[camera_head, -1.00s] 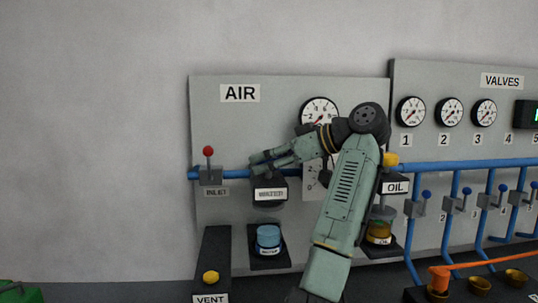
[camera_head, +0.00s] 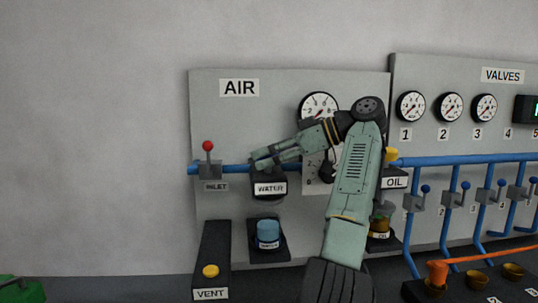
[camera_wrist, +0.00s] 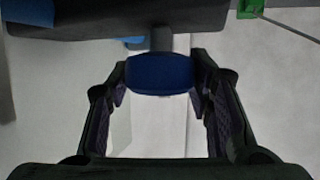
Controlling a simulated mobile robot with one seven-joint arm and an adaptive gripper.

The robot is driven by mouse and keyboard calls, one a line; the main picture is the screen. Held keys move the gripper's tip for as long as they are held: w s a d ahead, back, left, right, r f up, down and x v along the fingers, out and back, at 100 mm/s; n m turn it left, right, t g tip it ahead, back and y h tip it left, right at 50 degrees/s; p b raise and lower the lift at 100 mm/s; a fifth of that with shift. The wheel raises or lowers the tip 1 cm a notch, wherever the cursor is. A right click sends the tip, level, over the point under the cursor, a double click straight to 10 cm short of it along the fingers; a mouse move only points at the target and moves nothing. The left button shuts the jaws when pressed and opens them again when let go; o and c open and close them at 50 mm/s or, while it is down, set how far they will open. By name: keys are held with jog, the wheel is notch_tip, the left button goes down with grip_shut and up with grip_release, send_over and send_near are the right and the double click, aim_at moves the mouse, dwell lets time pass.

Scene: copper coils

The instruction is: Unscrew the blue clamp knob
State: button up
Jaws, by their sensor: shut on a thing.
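The blue clamp knob (camera_wrist: 160,76) shows in the wrist view, on a short grey stem under a dark block (camera_wrist: 110,18). My gripper (camera_wrist: 160,80) has one finger on each side of the knob and is shut on it. In the head view my gripper (camera_head: 258,160) is at the black WATER housing (camera_head: 269,187) on the AIR panel, beside the blue pipe. The knob itself is hidden there behind my gripper.
A blue WATER cup (camera_head: 268,231) stands on a black holder below the housing. The red-knobbed INLET lever (camera_head: 208,148) is to the left, the VENT box (camera_head: 211,272) below left. The OIL unit (camera_head: 394,183) and valve levers are to the right. The wall at left is bare.

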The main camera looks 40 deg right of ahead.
jog(key=o, duration=1.2)
jog(key=shift+m+h, duration=0.3)
jog(key=shift+h, duration=0.1)
